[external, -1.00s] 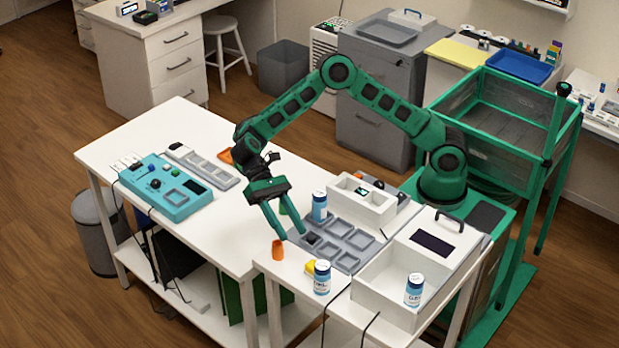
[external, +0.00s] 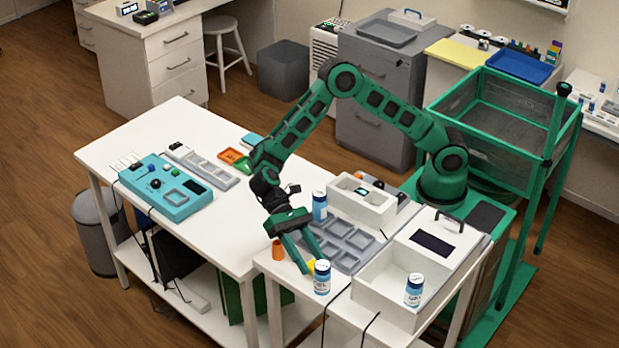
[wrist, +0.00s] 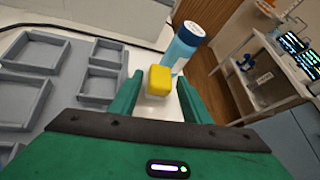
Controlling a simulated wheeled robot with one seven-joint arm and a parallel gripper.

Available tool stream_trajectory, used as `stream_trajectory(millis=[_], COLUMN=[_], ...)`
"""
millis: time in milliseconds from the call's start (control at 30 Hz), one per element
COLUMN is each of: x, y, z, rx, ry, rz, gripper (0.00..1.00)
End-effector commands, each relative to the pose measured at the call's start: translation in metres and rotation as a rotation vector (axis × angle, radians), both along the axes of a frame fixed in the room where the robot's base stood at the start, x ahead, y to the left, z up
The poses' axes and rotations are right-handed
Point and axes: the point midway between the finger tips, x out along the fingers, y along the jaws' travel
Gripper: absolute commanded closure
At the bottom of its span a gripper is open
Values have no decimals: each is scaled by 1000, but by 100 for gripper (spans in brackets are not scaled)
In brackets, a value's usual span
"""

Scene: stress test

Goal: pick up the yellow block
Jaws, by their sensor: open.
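The yellow block (wrist: 159,80) lies on the white table in the wrist view, between and just beyond the two fingertips of my gripper (wrist: 160,92). In the external view the block (external: 311,266) is partly hidden by a finger and a blue-and-white bottle. My gripper (external: 307,270) points down at the block with its green fingers apart, one on either side. Nothing is held. I cannot tell whether a finger touches the block.
A blue-and-white bottle (external: 322,277) stands right beside the block, and shows in the wrist view (wrist: 184,45). An orange cup (external: 278,250) stands left of the fingers. A grey compartment tray (external: 345,246) and another bottle (external: 319,207) are close behind.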

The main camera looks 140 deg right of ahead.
Motion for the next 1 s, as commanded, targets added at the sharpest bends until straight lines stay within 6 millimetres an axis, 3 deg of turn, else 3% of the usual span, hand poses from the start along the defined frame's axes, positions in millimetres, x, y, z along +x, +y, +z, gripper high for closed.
stream_trajectory(millis=[333,500,1000], x=[2,2,2], y=[7,6,6], z=[-4,-4,7], rx=[0,0,0], ry=[0,0,-2], rz=[-1,-1,0], gripper=[57,92,93])
